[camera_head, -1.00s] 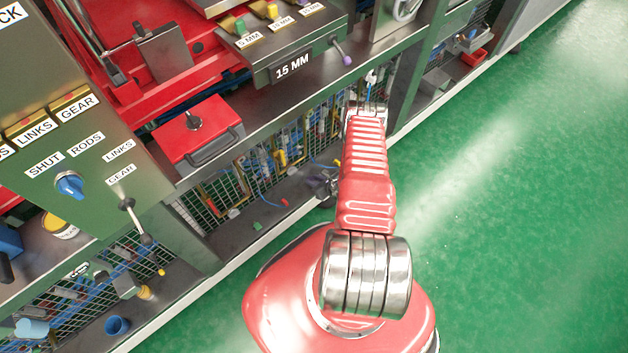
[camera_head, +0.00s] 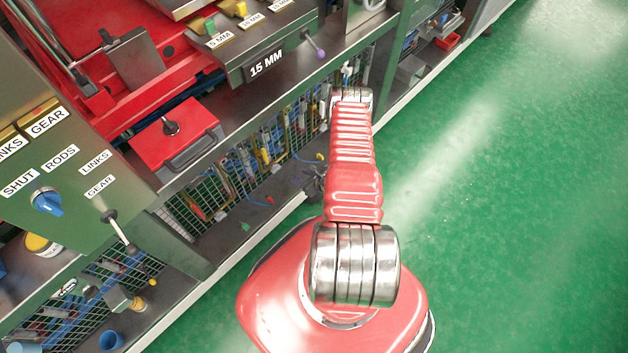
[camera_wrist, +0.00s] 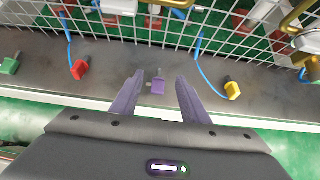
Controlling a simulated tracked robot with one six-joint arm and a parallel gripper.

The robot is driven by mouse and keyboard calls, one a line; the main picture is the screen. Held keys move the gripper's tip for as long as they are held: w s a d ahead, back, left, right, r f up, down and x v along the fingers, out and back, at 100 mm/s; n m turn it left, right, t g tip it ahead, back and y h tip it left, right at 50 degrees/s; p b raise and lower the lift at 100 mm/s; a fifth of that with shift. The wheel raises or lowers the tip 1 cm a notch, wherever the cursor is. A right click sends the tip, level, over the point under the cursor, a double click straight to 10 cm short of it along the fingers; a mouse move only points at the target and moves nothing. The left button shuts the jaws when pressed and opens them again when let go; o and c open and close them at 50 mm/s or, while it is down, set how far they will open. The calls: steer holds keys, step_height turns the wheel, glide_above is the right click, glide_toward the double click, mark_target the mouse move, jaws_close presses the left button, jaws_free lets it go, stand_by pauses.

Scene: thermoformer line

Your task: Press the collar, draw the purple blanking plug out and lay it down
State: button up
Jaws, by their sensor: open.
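In the wrist view my gripper (camera_wrist: 158,82) is open, with its two purple-grey fingers pointing away from the camera. A small purple plug (camera_wrist: 158,87) shows between the fingertips, with bare space on both sides of it. A short metal stub rises behind it and another pokes out to its left; I cannot tell which part is a collar, or how the plug is seated. In the head view my gripper (camera_head: 311,178) is a small dark shape at the lower shelf, partly covered by my red arm. The purple plug is not discernible there.
In the wrist view a green plug (camera_wrist: 10,65), a red plug (camera_wrist: 80,69) and a yellow plug (camera_wrist: 232,90) sit along the same grey shelf (camera_wrist: 115,60). Blue hoses run by the red and yellow ones. Wire mesh (camera_wrist: 215,25) stands behind. Open green floor (camera_head: 500,200) lies right.

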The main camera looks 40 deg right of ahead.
steer(key=v, duration=1.1)
stand_by(1.0)
